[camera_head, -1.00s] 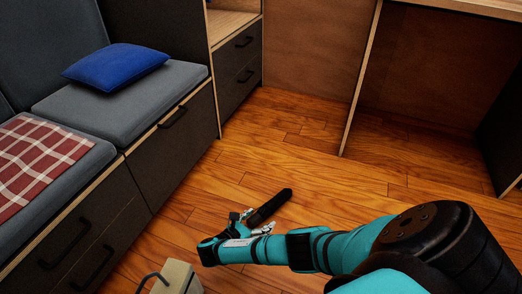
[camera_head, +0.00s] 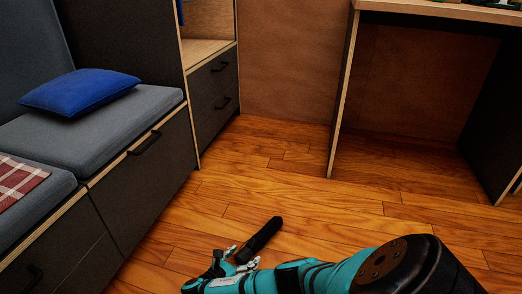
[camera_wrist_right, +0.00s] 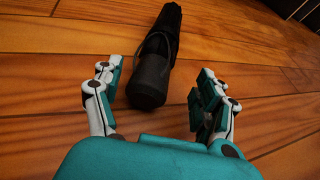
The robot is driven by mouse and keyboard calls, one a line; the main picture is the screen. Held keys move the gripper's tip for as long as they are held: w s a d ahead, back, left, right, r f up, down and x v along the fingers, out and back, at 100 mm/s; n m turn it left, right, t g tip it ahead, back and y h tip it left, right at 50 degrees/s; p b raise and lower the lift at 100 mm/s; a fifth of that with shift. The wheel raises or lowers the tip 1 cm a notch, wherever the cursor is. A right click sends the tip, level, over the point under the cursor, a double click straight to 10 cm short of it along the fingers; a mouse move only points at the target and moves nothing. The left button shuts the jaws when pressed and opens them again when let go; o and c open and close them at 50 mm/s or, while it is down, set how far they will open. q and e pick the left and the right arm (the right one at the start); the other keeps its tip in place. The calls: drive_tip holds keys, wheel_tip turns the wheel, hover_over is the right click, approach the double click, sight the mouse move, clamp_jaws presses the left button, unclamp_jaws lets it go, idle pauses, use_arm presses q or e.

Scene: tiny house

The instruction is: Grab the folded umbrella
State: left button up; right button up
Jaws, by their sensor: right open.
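The folded umbrella (camera_head: 259,240) is black and lies on the wooden floor in the lower middle of the head view. In the right wrist view the umbrella (camera_wrist_right: 150,76) has its thick end towards me, between the two fingers and a little beyond the palm. My right gripper (camera_head: 241,260) is open at the near end of the umbrella. In the right wrist view its fingers (camera_wrist_right: 155,82) stand apart on either side, with gaps between them and the umbrella. My left gripper is not in view.
A bench with dark drawers (camera_head: 150,175) and a blue pillow (camera_head: 80,91) stands on the left. A drawer cabinet (camera_head: 213,95) is behind it. A desk panel (camera_head: 343,95) stands at the back right. The floor (camera_head: 330,215) around the umbrella is clear.

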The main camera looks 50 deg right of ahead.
sight(248, 250)
drive_tip(key=b+x, duration=0.3)
drive_tip(key=shift+w+d+f, duration=0.15)
drive_tip(key=shift+w+d, duration=0.1)
drive_tip(key=shift+d, duration=0.05)
drive_tip(key=shift+w+d, duration=0.1)
drive_tip(key=shift+d, duration=0.3)
drive_tip(key=c, duration=1.5)
